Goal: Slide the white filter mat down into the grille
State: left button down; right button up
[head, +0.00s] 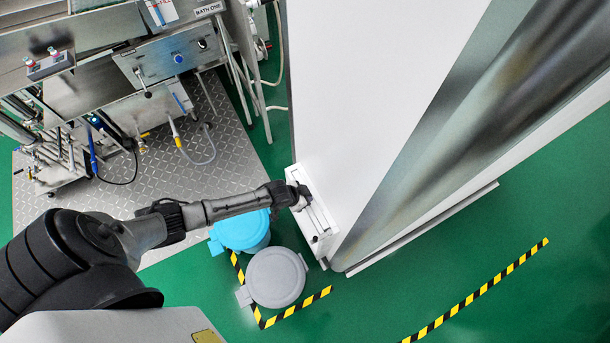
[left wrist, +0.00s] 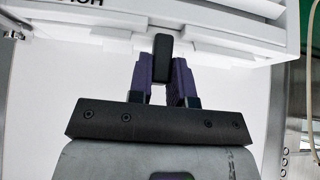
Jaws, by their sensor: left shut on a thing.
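The white grille (head: 319,226) is a slotted box low on the side of the tall white cabinet. My left gripper (head: 299,194) is at the grille's upper end, its fingers over the top edge. In the left wrist view, the purple-grey fingers of my left gripper (left wrist: 163,72) are closed in, with a dark rounded piece between them, right against the white slatted housing of the grille (left wrist: 230,22). The white filter mat cannot be told apart from the white grille, and my fingers hide the place of contact. My right gripper is not in view.
The tall white cabinet (head: 350,90) fills the area behind the grille. A blue lidded bin (head: 241,232) and a grey lidded bin (head: 276,278) stand close by on the green floor. A steel washing bench (head: 120,80) is at upper left. Open floor lies at lower right.

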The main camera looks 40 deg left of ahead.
pick_arm(q)
jog(key=shift+f, duration=0.4)
jog(key=c, duration=1)
grip_release()
jog(key=shift+o, duration=0.2)
jog(key=shift+s+r, duration=0.15)
jog(key=shift+r, duration=0.3)
jog(key=p+v, duration=0.2)
jog(key=v, duration=1.1)
jog(key=shift+s+f, duration=0.15)
